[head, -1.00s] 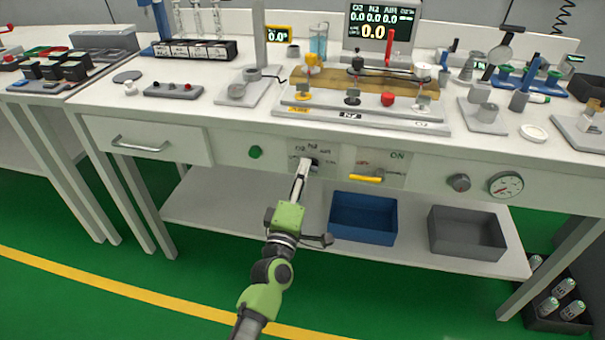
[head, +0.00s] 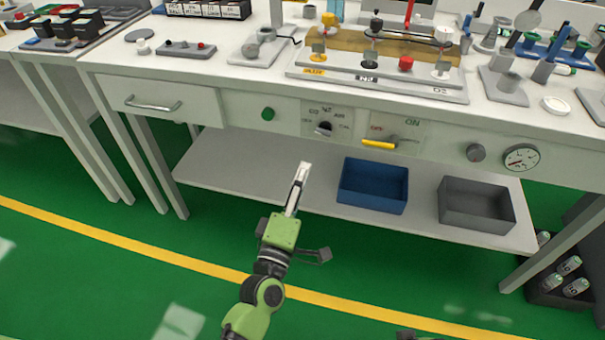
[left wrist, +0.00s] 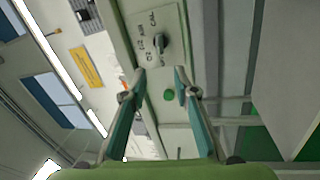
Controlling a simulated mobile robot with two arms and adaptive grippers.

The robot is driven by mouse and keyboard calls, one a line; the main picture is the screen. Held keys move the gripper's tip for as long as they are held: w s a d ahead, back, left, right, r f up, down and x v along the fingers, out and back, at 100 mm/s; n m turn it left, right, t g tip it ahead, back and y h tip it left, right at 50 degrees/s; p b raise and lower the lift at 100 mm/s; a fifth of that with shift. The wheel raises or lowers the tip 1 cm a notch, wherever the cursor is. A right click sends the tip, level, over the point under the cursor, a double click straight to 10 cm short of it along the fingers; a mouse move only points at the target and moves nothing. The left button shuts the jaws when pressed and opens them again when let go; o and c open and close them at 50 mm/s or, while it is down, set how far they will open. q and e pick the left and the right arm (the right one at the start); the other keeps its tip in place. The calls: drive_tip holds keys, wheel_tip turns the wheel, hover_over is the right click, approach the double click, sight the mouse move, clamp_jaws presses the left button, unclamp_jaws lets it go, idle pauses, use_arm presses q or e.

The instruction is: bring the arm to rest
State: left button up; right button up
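My left gripper (head: 303,170) is in front of the bench, below its front panel and over the lower shelf. It is clear of the selector knob (head: 323,128) in the head view. In the left wrist view its two fingers (left wrist: 161,76) stand apart with nothing held between them. The selector knob (left wrist: 161,44) and its label plate show beyond the fingertips there. My right gripper is not clearly in view; only a small dark part shows at the bottom edge of the head view.
The front panel has a green button (head: 268,114), a yellow lever (head: 378,144), a grey knob (head: 476,152) and a gauge (head: 521,158). A blue bin (head: 373,205) and a grey bin (head: 476,224) stand on the lower shelf (head: 235,172). Green floor (head: 120,285) in front is open.

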use_arm(q)
drive_tip(key=shift+f, duration=0.1)
